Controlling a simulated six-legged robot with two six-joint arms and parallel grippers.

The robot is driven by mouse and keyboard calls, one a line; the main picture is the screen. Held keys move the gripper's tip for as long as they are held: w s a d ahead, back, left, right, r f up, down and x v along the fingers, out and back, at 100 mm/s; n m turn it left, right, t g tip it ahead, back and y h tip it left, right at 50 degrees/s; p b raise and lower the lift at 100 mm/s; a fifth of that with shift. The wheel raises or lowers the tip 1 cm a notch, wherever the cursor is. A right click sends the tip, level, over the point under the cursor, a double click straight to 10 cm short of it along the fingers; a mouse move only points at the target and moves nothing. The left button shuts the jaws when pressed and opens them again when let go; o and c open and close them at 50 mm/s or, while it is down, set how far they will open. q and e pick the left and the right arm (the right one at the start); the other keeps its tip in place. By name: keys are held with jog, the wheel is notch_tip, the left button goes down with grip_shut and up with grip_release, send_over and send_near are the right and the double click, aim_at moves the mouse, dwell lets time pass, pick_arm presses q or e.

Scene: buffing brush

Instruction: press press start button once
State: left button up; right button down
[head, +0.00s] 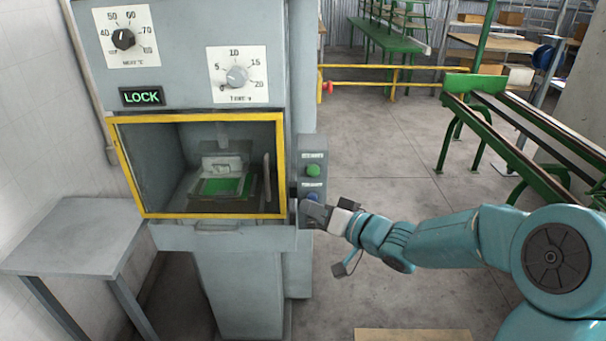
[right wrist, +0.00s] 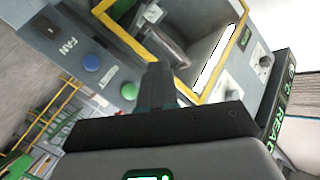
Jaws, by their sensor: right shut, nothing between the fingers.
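The press (head: 185,75) is a grey machine with a yellow-framed opening (head: 285,165) and a lit green LOCK sign (head: 142,96). A small button box on its right side has a green button (head: 313,171) above a blue button (head: 312,196). Their labels are too small to read surely. Both also show in the right wrist view, the green button (right wrist: 130,91) and the blue button (right wrist: 91,62). My right gripper (head: 304,213) is shut and empty, just below the blue button at the press's right front edge. I cannot tell whether it touches anything. My left gripper is out of view.
Two dials, a black one (head: 123,39) and a grey one (head: 237,77), sit on the upper panel. A green pad (head: 222,186) lies inside the opening. A grey side table (head: 75,240) stands at left. Green racks (head: 520,130) stand at right; the floor between is open.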

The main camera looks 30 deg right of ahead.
aim_at(313, 171)
jog(key=shift+s+d+h, duration=0.2)
jog(key=shift+d+h, duration=0.1)
jog(key=shift+d, duration=0.5)
jog(key=shift+r, duration=0.1)
jog(key=shift+w+d+p, duration=0.6)
jog(key=shift+w+d, duration=0.15)
jog(key=shift+w, duration=0.5)
jog(key=shift+w+d+p, duration=0.55)
jog(key=shift+w+d, duration=0.2)
jog(key=shift+w, duration=0.45)
jog(key=shift+w+d+p, duration=0.6)
jog(key=shift+w+d, duration=0.15)
jog(key=shift+w, duration=0.5)
jog(key=shift+w, duration=0.1)
